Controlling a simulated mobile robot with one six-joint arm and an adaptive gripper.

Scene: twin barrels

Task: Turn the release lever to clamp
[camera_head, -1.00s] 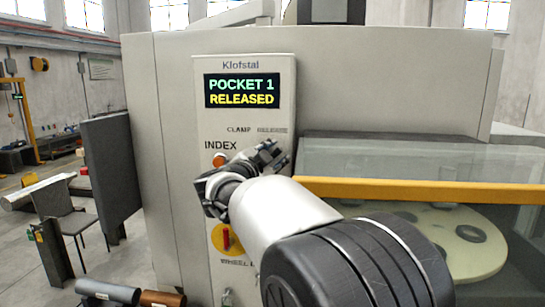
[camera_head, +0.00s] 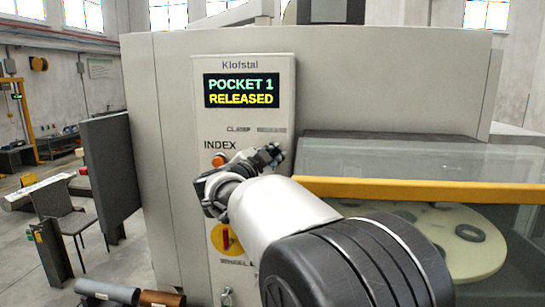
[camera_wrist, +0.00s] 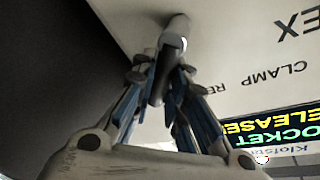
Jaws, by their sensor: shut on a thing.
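My gripper (camera_head: 266,157) is at the control panel (camera_head: 215,140), just below the CLAMP and RELEASE labels. In the wrist view its fingers (camera_wrist: 163,72) are shut around the release lever (camera_wrist: 174,34). The lever's pale rounded part shows against the panel, and a dark bar runs from it down between the fingers. In the head view the gripper hides the lever. The display (camera_head: 241,91) reads POCKET 1 RELEASED.
An orange INDEX button (camera_head: 219,160) is just left of my gripper. A red switch on a yellow plate (camera_head: 226,238) is below. A yellow rail (camera_head: 420,189) crosses the glass guard on the right, with a pale wheel (camera_head: 455,262) behind it.

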